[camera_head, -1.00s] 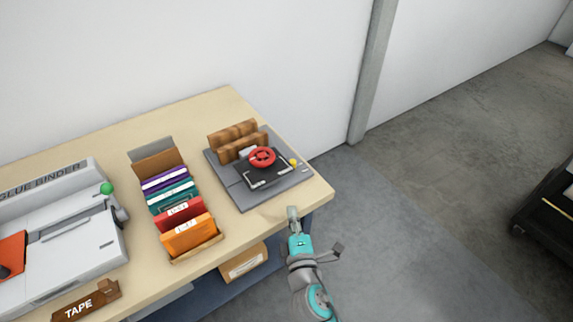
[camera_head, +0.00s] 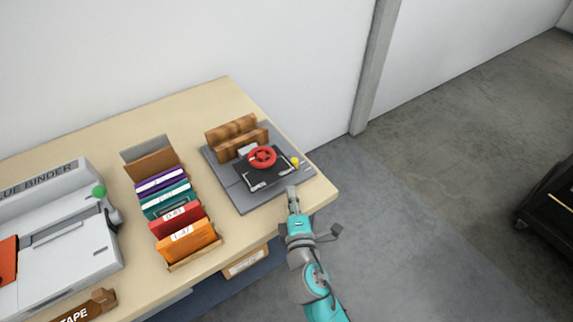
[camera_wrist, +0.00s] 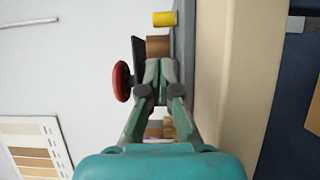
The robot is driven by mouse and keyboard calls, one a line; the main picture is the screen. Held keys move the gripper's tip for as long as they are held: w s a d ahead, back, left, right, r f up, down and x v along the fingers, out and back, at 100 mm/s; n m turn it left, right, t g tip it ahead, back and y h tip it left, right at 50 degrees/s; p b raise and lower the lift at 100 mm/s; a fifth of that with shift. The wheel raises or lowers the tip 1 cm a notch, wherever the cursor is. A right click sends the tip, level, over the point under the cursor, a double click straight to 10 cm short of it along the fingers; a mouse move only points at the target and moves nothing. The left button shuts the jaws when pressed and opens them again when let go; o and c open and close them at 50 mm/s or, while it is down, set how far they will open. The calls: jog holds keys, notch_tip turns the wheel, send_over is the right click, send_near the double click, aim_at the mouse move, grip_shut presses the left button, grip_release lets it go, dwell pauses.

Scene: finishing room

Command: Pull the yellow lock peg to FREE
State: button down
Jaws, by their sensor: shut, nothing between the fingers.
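The yellow lock peg (camera_head: 295,162) stands at the right side of the grey press base (camera_head: 225,180), beside the red handwheel (camera_head: 262,157). In the wrist view the yellow peg (camera_wrist: 164,19) shows at the top, beyond the fingertips and apart from them. The red wheel (camera_wrist: 121,81) is to the left of the fingers there. My gripper (camera_head: 292,190) is shut and empty, near the front right edge of the base. In the wrist view its fingertips (camera_wrist: 160,70) are together. Any FREE marking is too small to read.
Wooden blocks (camera_head: 235,135) stand at the back of the base. A rack of coloured folders (camera_head: 172,215) and the glue binder (camera_head: 60,230) are to the left on the table (camera_head: 190,115). The table's right corner is clear.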

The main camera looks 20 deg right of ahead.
aim_at(292, 179)
jog(key=w, duration=0.3)
jog(key=w+d, duration=0.1)
jog(key=w, duration=0.6)
jog(key=shift+d, duration=0.15)
jog(key=shift+s+d, duration=0.25)
jog(key=shift+s, duration=0.45)
jog(key=shift+s+d, duration=0.2)
jog(key=shift+s, duration=0.5)
